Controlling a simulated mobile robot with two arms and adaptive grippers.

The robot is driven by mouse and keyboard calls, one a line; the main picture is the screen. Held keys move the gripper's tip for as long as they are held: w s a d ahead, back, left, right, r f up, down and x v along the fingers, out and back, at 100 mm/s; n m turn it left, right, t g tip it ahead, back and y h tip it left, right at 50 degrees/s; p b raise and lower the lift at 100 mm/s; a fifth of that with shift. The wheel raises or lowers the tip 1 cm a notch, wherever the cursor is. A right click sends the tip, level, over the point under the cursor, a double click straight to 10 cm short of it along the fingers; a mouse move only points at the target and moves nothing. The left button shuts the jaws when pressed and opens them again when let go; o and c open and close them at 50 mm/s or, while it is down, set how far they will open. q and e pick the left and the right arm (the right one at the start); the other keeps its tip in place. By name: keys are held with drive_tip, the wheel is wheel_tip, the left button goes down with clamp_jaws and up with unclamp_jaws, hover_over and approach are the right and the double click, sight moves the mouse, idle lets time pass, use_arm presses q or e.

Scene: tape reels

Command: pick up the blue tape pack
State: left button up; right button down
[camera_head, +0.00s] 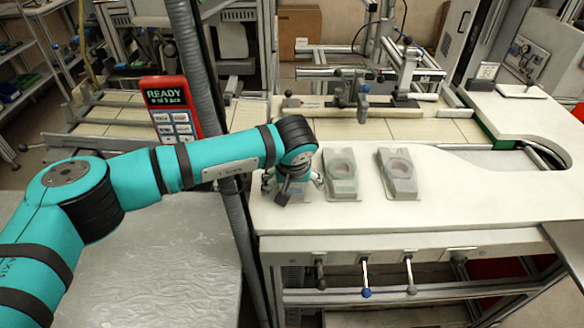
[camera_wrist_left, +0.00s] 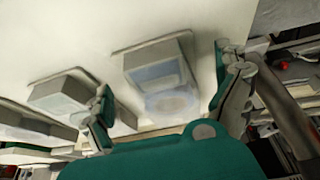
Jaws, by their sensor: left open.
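My left gripper (camera_head: 293,188) is low over the leftmost of three grey holders on the white table, mostly hiding that holder (camera_head: 302,195) in the head view. In the left wrist view my left gripper (camera_wrist_left: 163,92) is open, with one finger on each side of a pale grey holder. A faintly bluish round pack (camera_wrist_left: 168,102) shows in that holder, between the fingers. I cannot tell whether the fingers touch it. The middle holder (camera_head: 340,186) and right holder (camera_head: 398,185) have round shapes in them; their colours look grey. My right gripper is not in view.
The white table (camera_head: 450,215) is clear to the right of the holders. A red display panel (camera_head: 171,110) stands behind my left arm. Metal fixtures (camera_head: 385,80) stand at the table's back. Levers (camera_head: 365,290) hang below the front edge.

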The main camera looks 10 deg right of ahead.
use_arm(q)
drive_tip(key=shift+f, duration=0.15)
drive_tip(key=c, duration=1.4)
drive_tip(key=shift+o, duration=0.2)
